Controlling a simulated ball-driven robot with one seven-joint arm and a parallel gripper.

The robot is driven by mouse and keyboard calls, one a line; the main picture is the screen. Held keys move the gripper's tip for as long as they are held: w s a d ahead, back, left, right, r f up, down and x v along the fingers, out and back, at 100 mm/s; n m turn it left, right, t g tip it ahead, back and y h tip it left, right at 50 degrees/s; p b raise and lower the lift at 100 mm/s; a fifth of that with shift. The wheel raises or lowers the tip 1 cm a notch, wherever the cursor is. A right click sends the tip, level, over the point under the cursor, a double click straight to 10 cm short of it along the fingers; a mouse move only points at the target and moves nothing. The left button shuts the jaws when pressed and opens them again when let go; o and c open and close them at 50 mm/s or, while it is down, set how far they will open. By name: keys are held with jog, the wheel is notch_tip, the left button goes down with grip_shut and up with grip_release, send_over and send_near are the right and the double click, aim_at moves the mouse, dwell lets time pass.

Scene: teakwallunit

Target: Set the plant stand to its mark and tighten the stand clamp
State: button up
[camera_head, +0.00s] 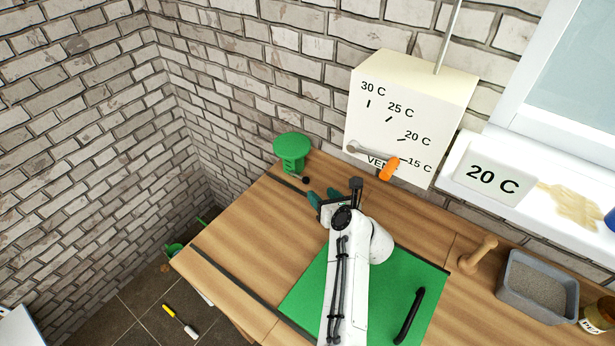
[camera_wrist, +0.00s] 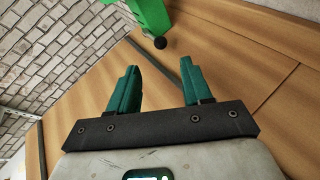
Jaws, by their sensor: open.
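The green plant stand (camera_head: 291,150), with a round top, stands at the back left of the wooden bench near the brick wall. A small black ball knob (camera_head: 306,180) shows low beside it; I cannot tell for sure that it is the stand clamp. In the wrist view the lower part of the stand (camera_wrist: 151,13) and the knob (camera_wrist: 160,43) lie just beyond my fingertips. My gripper (camera_head: 324,196) is open and empty, with teal fingers, in front and to the right of the stand. In the wrist view its fingers (camera_wrist: 158,68) are spread, apart from the knob. I cannot make out the mark.
Dark strips (camera_head: 240,283) cross the bench. A wall box (camera_head: 408,120) has a temperature dial and orange-tipped lever (camera_head: 389,168). A "20 C" card (camera_head: 493,180) leans at the sill. A green mat (camera_head: 400,290), wooden peg (camera_head: 478,255) and grey tub (camera_head: 537,287) are to the right.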

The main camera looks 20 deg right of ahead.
aim_at(307, 181)
jog(key=b+x, duration=0.1)
jog(key=x, duration=0.8)
jog(key=shift+w+f, duration=0.1)
jog(key=shift+w, duration=0.2)
grip_shut()
